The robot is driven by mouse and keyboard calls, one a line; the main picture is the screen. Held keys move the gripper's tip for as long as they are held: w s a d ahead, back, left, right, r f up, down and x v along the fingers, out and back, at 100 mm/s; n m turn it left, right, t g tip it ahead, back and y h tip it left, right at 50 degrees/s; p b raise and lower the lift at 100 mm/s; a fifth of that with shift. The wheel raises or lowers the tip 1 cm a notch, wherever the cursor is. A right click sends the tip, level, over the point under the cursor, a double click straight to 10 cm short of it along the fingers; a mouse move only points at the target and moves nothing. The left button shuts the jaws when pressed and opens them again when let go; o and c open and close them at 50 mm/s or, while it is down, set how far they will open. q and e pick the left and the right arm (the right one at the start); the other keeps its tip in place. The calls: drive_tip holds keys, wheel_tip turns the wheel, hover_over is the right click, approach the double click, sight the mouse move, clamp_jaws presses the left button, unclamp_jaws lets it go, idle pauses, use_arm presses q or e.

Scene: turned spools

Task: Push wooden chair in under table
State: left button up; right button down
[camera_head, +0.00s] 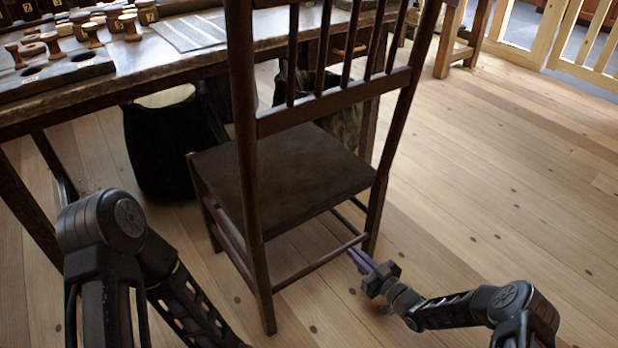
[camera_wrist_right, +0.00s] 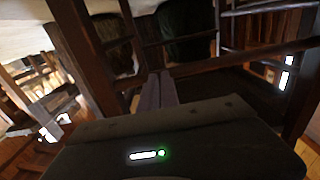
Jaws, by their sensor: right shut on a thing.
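The dark wooden chair (camera_head: 290,172) stands upright with its spindled back toward me. Its seat front reaches close to the table (camera_head: 130,82), with the seat partly below the tabletop edge. My right gripper (camera_head: 360,262) is low behind the chair, shut on its rear lower rung close to the right rear leg. In the right wrist view the gripper's fingers (camera_wrist_right: 160,92) meet the rung (camera_wrist_right: 215,63) of the chair. My left arm comes in at the lower left, and its gripper is out of the picture.
A dark bin (camera_head: 165,150) stands under the table, left of the seat, and another dark sack-like thing (camera_head: 335,110) is behind the chair back. The wooden floor at right is clear.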

drive_tip(key=shift+s+a+x, duration=0.1)
drive_tip(key=shift+a+x, duration=0.05)
drive_tip(key=shift+x, duration=1.25)
drive_tip(key=shift+s+a+x, duration=0.1)
drive_tip(key=shift+s+x, duration=0.05)
drive_tip(key=shift+x, duration=1.3)
drive_tip(key=shift+w, duration=0.1)
drive_tip(key=x, duration=0.8)
drive_tip(key=shift+w+a, duration=0.2)
drive_tip(key=shift+a, duration=0.15)
use_arm(q)
drive_tip(key=shift+w, duration=0.1)
